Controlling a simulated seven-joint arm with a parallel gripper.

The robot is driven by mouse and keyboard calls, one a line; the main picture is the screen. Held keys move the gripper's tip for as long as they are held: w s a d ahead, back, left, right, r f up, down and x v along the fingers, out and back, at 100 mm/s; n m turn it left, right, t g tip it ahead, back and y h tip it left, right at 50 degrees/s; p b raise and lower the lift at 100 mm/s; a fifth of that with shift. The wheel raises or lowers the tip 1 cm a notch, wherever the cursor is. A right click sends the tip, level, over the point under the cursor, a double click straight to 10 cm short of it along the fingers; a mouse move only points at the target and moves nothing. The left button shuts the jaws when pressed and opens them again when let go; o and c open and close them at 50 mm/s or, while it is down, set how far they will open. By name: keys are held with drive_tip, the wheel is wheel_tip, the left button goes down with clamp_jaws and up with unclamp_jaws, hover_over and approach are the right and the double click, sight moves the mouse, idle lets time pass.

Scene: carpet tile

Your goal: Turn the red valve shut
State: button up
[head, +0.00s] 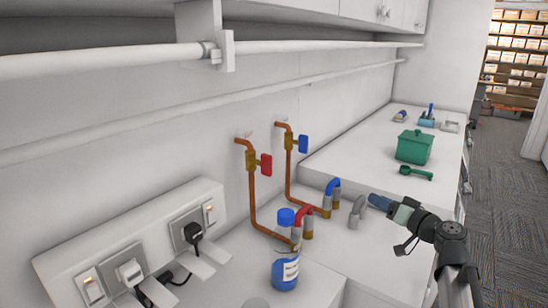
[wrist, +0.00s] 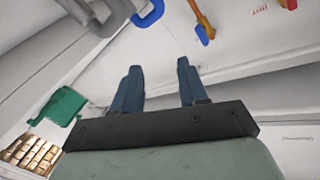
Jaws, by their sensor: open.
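The red valve (head: 266,163) is a red handle on the right side of a brass body on a copper pipe against the white wall. A red piece at the top right edge of the wrist view (wrist: 291,4) appears to be this handle, mostly cut off. My gripper (head: 372,200) is above the counter, to the right of and apart from the valve. In the wrist view my gripper (wrist: 158,68) has its two blue fingers spread with nothing between them.
A similar blue valve (head: 303,143) is just right of the red one. A blue bottle (head: 285,268) stands in front; sockets with plugs (head: 192,235) are left. A green pot (head: 414,147) sits on the raised counter.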

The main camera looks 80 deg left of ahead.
sight(271, 158)
drive_tip(key=s+r+n+g+h, duration=0.25)
drive_tip(key=s+r+n, duration=0.3)
drive_tip(key=s, duration=0.55)
drive_tip(key=s+r+n+g+h, duration=0.1)
drive_tip(key=s+r+n+g, duration=0.4)
drive_tip(key=s, duration=0.6)
drive_tip(key=shift+t, duration=0.35)
drive_tip(key=x, duration=0.9)
drive_tip(key=r+x, duration=0.1)
drive_tip(key=x, duration=0.3)
drive_tip(key=shift+w+a, duration=0.15)
drive_tip(key=shift+a, duration=0.35)
clamp_jaws()
